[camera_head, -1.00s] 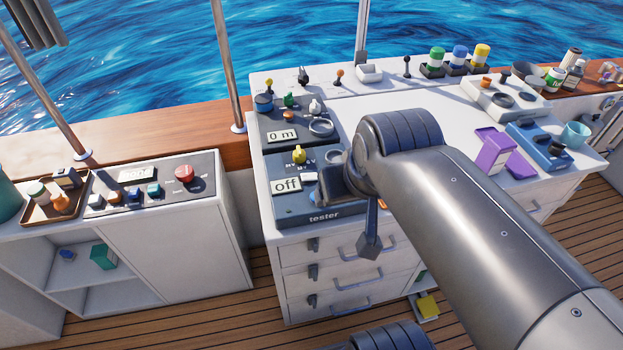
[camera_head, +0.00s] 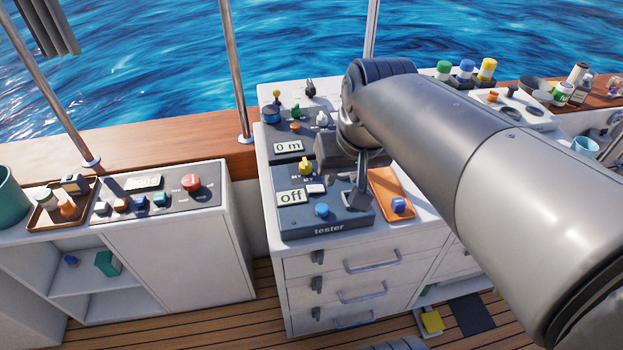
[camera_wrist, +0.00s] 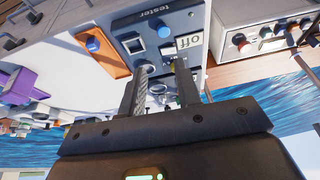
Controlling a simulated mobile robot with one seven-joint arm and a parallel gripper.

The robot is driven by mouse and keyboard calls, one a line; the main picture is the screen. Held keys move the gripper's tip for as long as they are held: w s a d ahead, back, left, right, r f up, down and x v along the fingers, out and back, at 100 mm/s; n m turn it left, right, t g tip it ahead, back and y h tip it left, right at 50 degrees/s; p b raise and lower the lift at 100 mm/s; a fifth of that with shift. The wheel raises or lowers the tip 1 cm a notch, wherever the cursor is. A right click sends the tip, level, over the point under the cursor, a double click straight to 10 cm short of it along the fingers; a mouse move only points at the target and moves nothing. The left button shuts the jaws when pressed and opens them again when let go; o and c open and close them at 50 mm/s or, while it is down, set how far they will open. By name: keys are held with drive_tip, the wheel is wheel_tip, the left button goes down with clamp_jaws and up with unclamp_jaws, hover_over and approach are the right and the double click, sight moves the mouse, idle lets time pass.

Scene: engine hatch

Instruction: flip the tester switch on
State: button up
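The tester (camera_head: 300,222) is a dark blue-grey panel on the white cabinet, with an "off" display (camera_head: 291,196), a yellow knob (camera_head: 306,167) and a blue knob (camera_head: 322,210). My gripper (camera_head: 357,198) is over the tester's right part and hides some of it. In the wrist view the tester (camera_wrist: 153,20) appears upside down, and my gripper (camera_wrist: 159,66) is open with empty space between its fingers. A square, light-framed piece (camera_wrist: 134,46), which looks like the switch, lies just beyond the left fingertip. I cannot tell whether they touch.
An orange tray (camera_head: 382,184) with a blue block (camera_head: 398,205) lies right of the tester. The "0 m" panel (camera_head: 268,140) stands behind it. A low cabinet with a red-button panel (camera_head: 208,196) is at left. My arm covers much of the right worktop.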

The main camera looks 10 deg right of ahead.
drive_tip(key=shift+g, duration=0.9)
drive_tip(key=w, duration=0.6)
drive_tip(key=shift+w+a+f, duration=0.1)
drive_tip(key=shift+w, duration=0.3)
drive_tip(key=c, duration=0.6)
drive_tip(key=w+f, duration=0.1)
drive_tip(key=w, duration=0.2)
drive_tip(key=w+f+g+y, duration=0.1)
drive_tip(key=w, duration=0.2)
drive_tip(key=w+f+g, duration=0.1)
drive_tip(key=w, duration=0.2)
clamp_jaws()
